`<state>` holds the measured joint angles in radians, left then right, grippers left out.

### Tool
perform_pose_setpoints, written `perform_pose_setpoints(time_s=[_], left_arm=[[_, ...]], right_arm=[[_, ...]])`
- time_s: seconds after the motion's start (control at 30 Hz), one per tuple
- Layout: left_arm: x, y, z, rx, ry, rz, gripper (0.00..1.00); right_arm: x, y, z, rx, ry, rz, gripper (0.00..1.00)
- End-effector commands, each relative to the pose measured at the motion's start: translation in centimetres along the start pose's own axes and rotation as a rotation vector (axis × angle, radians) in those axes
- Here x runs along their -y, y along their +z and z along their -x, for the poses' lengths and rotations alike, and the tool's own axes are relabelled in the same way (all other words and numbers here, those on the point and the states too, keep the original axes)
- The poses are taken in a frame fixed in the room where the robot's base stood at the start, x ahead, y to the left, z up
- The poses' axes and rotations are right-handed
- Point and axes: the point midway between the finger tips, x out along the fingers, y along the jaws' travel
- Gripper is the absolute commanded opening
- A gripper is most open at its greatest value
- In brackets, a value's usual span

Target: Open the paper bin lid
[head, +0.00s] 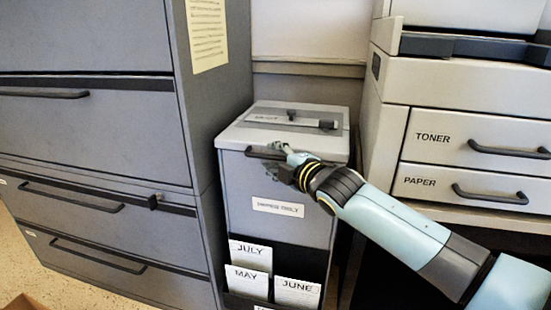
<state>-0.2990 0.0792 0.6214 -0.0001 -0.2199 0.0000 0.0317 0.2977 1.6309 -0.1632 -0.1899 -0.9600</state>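The grey paper bin (238,188) stands in the middle of the head view, with a label that seems to read "PAPER ONLY" on its front. Its light lid (248,134) lies flat and looks closed. A dark bar handle (256,153) is at the top of the front, just below the lid's front edge. My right gripper (275,158) comes in from the right and is at this handle. One finger shows near the lid edge and another lower down. The gripper covers the handle's right part, so its grip is unclear. My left gripper is not in view.
A grey drawer cabinet (85,130) stands close on the left. A unit with "TONER" and "PAPER" drawers (470,140) stands close on the right. Cards marked JULY (250,254), MAY (247,281) and JUNE (297,291) sit in the bin's lower front.

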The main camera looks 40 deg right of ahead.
Motion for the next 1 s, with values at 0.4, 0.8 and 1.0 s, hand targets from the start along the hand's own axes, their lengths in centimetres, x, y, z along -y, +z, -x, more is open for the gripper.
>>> perform_pose_setpoints(time_s=[0.4,0.8,1.0], left_arm=[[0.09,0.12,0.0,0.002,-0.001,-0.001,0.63],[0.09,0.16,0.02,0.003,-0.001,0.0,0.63],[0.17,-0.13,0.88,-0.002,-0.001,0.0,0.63]], right_arm=[[0.01,0.01,0.05,0.0,0.0,0.0,0.0],[-0.05,0.0,0.05,0.0,0.001,-0.001,0.0],[-0.79,-0.34,0.15,-0.001,-0.004,-0.01,0.0]])
